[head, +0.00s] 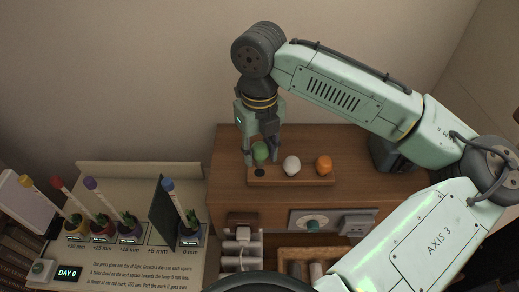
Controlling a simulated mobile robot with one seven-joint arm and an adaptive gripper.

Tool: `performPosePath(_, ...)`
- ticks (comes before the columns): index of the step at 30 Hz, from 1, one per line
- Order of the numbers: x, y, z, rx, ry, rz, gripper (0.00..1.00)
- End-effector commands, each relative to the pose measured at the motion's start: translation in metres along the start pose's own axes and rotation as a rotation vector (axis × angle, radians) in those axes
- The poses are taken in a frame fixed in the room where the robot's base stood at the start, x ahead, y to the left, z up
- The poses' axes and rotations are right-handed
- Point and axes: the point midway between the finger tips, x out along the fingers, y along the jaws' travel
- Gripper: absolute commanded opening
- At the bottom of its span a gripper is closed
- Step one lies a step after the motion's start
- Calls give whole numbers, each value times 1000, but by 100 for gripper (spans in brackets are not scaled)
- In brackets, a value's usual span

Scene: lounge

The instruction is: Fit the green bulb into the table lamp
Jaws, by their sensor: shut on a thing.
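In the head view the green bulb (260,155) is between the fingers of my gripper (261,149), which points down and is shut on it. The bulb is at the left end of a small wooden rack (305,181) on the brown cabinet. A dark round spot, like an empty hole, shows in the rack just below the bulb. The bulb looks a little above the rack, but I cannot tell the gap. The fingers hide part of the bulb. I cannot make out the table lamp for certain.
A white bulb (291,165) and an orange bulb (324,165) stand on the rack to the right. A dark box (391,155) is further right. A knob panel (312,221) is on the cabinet front. Several potted plants (102,227) and a dark upright panel (162,213) stand left.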

Motion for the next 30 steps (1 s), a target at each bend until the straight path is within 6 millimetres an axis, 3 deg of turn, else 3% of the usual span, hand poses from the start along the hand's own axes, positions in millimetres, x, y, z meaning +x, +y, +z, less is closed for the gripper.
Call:
performPosePath(12, -4, -1, 0, 3, 0, 0, 6)
performPosePath(17, -11, -17, 3, 66, 0, -1, 6)
performPosePath(20, -22, -41, 8, 163, 0, -2, 6)
performPosePath(30, -76, -153, 3, 616, -1, -2, 6)
